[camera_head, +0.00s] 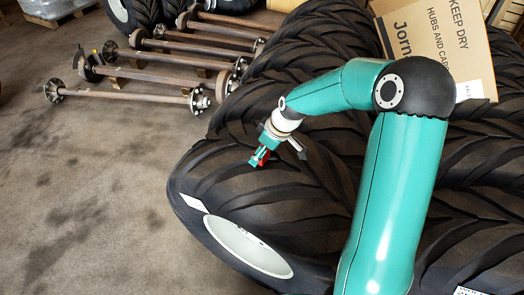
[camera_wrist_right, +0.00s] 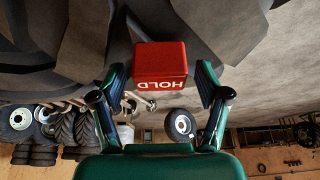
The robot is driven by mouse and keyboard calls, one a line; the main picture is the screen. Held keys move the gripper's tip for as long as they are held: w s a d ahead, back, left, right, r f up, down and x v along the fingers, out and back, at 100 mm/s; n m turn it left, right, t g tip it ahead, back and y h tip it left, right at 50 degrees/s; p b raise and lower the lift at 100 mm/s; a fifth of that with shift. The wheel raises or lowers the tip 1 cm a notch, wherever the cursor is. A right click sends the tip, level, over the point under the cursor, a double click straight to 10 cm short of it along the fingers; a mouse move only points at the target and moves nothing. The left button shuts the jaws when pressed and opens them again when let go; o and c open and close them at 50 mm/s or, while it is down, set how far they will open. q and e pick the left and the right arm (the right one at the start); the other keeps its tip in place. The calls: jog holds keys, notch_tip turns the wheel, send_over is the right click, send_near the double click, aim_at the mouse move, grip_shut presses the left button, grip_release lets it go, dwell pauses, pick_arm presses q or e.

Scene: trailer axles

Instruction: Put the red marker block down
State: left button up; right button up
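The red marker block (camera_wrist_right: 160,62) is in the right wrist view, just beyond and between my right gripper's fingertips, with white "HOLD" lettering upside down. My right gripper (camera_wrist_right: 163,76) looks open, with a narrow gap between each finger and the block. In the head view the red block (camera_head: 264,155) shows as a small patch at my right gripper (camera_head: 259,159), over the large front tyre (camera_head: 300,185). The block appears against the dark tyre rubber, but I cannot tell its exact contact. My left gripper is not in view.
A pale wheel rim (camera_head: 247,248) faces the open floor (camera_head: 90,200). Several axles (camera_head: 130,96) lie at the upper left. A cardboard box (camera_head: 440,45) stands on the tyres behind my right arm.

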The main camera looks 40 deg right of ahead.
jog(key=shift+r, duration=0.2)
jog(key=v, duration=1.1)
jog(key=shift+s+r+b, duration=0.3)
jog(key=shift+r+b, duration=0.05)
